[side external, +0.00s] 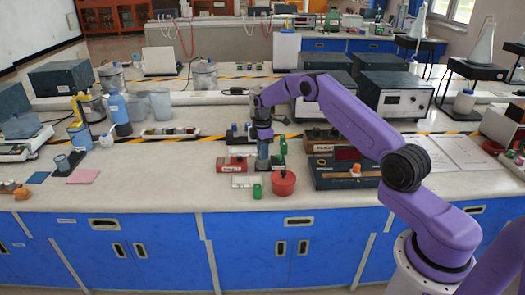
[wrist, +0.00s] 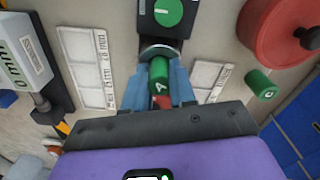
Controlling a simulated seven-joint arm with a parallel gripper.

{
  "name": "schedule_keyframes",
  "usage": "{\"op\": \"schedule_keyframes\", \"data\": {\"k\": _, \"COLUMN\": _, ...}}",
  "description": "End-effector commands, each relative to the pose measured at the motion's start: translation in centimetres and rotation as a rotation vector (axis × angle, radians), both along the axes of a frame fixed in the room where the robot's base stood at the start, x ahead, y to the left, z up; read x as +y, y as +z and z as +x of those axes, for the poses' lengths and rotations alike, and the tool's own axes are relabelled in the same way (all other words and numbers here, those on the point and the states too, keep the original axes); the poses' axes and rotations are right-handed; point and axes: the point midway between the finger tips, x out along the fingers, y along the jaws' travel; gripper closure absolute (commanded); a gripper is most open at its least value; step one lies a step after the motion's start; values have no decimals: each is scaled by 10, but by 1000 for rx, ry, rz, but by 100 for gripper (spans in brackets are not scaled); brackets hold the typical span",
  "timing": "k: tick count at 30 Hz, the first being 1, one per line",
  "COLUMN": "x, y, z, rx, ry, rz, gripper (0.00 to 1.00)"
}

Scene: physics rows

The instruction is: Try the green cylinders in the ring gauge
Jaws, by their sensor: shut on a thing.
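My gripper (wrist: 160,88) points down with its blue fingers shut on a green cylinder (wrist: 158,72) marked with a letter. The cylinder's far end meets a grey ring (wrist: 158,50) in the wrist view, apparently the ring gauge; I cannot tell whether it is inside or only above it. In the side view my gripper (side external: 263,158) is over the front of the bench, and its fingers hide most of the held cylinder.
A red round pot (side external: 284,184) with a dark knob stands close on the right. A red block (side external: 232,164) is left of my gripper. A box with a red display (side external: 345,168) stands farther right. Pale marked plates (wrist: 88,66) lie either side.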

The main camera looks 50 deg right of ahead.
Motion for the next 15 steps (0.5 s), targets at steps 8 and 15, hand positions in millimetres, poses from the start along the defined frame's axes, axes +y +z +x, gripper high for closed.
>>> {"op": "schedule_keyframes", "data": {"k": 8, "x": 0, "y": -2, "z": 0, "rx": -1, "ry": 0, "rz": 0, "gripper": 100}}
{"op": "schedule_keyframes", "data": {"k": 15, "x": 0, "y": -3, "z": 0, "rx": 0, "ry": 0, "rz": 0, "gripper": 45}}
